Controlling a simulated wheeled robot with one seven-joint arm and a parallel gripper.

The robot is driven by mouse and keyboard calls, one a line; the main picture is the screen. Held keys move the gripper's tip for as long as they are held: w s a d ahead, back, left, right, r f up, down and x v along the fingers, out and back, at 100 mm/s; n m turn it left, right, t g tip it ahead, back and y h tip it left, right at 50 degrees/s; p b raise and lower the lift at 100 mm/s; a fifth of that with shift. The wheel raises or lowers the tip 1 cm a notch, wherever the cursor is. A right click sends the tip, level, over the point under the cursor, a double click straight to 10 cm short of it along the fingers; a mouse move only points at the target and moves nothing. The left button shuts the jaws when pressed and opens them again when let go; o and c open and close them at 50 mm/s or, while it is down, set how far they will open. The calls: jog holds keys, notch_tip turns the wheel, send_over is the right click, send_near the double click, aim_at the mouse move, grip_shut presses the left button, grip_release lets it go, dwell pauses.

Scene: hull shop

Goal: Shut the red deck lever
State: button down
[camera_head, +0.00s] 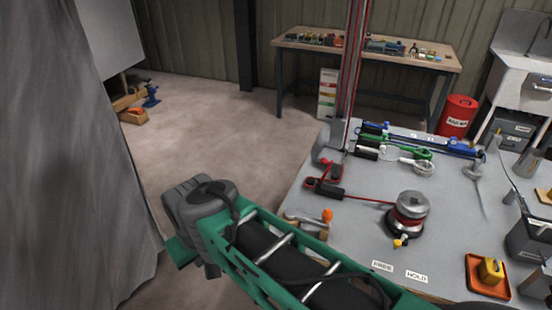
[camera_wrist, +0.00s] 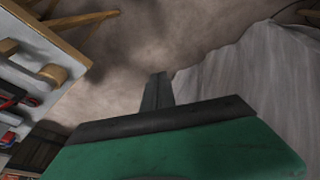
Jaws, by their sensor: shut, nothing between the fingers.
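The red deck lever (camera_head: 324,184) is on the grey deck panel in the head view, near its left edge, with a black handle (camera_head: 330,193) beside its red body. A red line runs from it to the right. I cannot tell how far the lever stands open. My gripper (camera_wrist: 157,92) shows in the wrist view as dark fingers closed together beyond a green body, with nothing held. They point over bare floor and grey sheeting, apart from the deck. In the head view my green arm reaches to the left of the deck, and the fingers are hidden there.
Green (camera_head: 410,151) and blue (camera_head: 405,133) levers lie behind. Grey sheeting (camera_head: 65,170) hangs at left. The floor between is free.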

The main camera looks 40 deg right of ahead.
jog(key=w+d+r+m+g+h+p, duration=0.1)
jog(key=w+d+r+m+h+p, duration=0.2)
jog(key=w+d, duration=0.6)
jog(key=w+d+r+m+g+h+p, duration=0.15)
jog(key=w+d+r+m, duration=0.3)
jog(key=d, duration=0.85)
jog(key=s+d+f+m+g+h+p, duration=0.1)
jog(key=d+m+g+h, duration=0.3)
jog(key=d, duration=1.3)
jog(key=s+d+f+m+y+p, duration=0.1)
jog(key=s+d+f+p, duration=0.1)
jog(key=s+d+f, duration=0.3)
notch_tip(320, 180, down, 3)
jog(key=shift+d+r+t, duration=0.2)
jog(key=shift+d+t, duration=0.25)
jog(key=shift+d, duration=0.75)
jog(key=shift+a+y, duration=0.15)
jog(key=shift+y, duration=0.1)
jog(key=shift+s, duration=0.1)
